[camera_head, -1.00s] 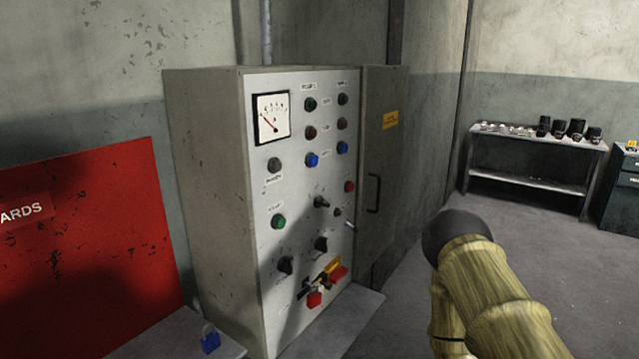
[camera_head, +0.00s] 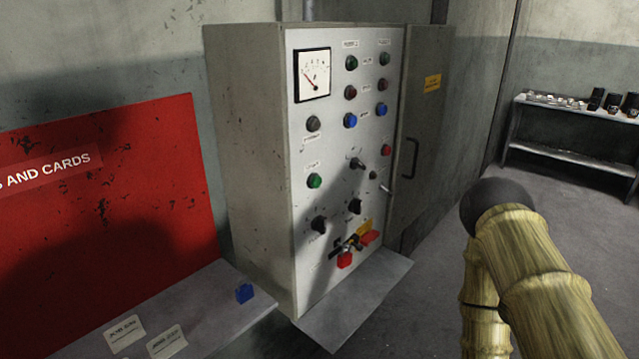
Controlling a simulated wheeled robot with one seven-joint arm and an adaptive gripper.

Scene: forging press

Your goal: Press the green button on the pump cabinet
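The pump cabinet (camera_head: 250,150) is a grey box with a pale front panel and stands left of the middle. A bright green button (camera_head: 314,181) sits on the left side of that panel, below a dark grey button (camera_head: 313,123). Two darker green round parts (camera_head: 351,63) are near the panel's top. My arm shows at the lower right, apart from the cabinet, with a dark rounded joint. My gripper is not visible.
The panel also carries a dial gauge (camera_head: 312,75), dark knobs, and red padlocks (camera_head: 345,260) at the bottom. An open-looking door (camera_head: 425,140) with a handle is to its right. A red board (camera_head: 100,220) is left. A shelf table (camera_head: 570,150) stands at the back right.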

